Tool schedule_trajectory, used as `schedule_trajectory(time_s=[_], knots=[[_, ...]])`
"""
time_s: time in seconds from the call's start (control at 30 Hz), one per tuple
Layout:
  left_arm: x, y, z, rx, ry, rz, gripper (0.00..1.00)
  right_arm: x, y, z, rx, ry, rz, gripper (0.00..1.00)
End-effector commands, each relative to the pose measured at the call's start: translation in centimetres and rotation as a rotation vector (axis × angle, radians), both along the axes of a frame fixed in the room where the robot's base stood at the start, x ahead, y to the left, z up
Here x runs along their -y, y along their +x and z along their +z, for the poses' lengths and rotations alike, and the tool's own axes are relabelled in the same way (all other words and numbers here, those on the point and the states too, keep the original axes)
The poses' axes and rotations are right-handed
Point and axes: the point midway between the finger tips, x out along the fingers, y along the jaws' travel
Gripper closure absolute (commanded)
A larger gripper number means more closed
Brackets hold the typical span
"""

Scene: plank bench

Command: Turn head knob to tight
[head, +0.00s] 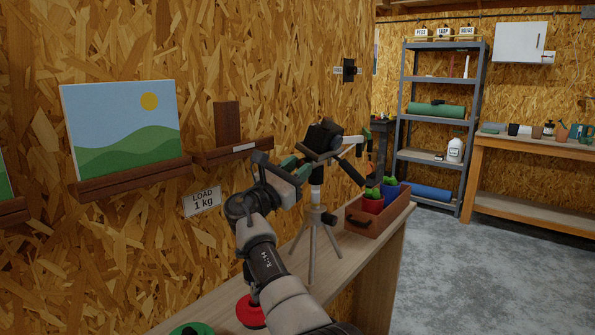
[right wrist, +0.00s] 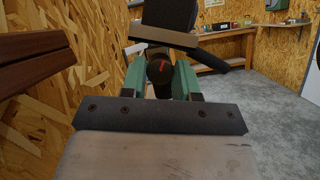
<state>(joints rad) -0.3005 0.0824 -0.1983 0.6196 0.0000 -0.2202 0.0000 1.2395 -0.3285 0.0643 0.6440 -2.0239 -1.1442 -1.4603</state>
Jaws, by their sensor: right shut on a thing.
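A small tripod (head: 315,245) stands upright on the narrow plank bench (head: 376,258) with a dark camera (head: 322,136) on its tilted head. My right gripper (head: 300,170) reaches the tripod head just below the camera. In the right wrist view its green fingers (right wrist: 159,82) are shut on the head knob (right wrist: 157,72), a dark round knob with a red mark on its face. I cannot read any tight marking. In the head view the gripper largely hides the knob. My left gripper is not in view.
A brown wooden box (head: 371,222) with red and blue pots stands right behind the tripod. A red disc (head: 250,312) and a green disc (head: 192,328) lie near the bench's front. Wall ledges hold a landscape picture (head: 122,127) at left. The floor at right is clear.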

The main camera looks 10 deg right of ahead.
Motion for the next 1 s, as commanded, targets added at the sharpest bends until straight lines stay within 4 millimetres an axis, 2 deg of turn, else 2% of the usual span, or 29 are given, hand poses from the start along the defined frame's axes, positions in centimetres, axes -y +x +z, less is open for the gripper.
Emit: schedule_trajectory(time_s=[0.03, 0.13, 0.33, 0.8, 0.83, 1.0], knots=[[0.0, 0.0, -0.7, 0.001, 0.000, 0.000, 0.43, 0.0, 0.1, -0.1, 0.031, 0.019, 0.001, 0.94], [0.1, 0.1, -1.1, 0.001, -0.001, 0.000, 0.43, -0.1, 0.1, 0.1, 0.106, 0.075, 0.001, 0.94], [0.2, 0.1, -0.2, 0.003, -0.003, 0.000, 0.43, -0.2, 0.2, 0.5, 0.213, 0.164, 0.005, 0.94], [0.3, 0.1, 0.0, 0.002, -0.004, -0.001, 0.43, 0.0, 0.1, 0.2, 0.259, 0.198, 0.000, 0.94], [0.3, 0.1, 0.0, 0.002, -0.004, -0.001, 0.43, 0.0, 0.1, 0.2, 0.259, 0.198, 0.000, 0.68], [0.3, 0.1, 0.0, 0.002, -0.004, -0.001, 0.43, 0.0, 0.1, 0.1, 0.258, 0.197, 0.000, 0.44]])
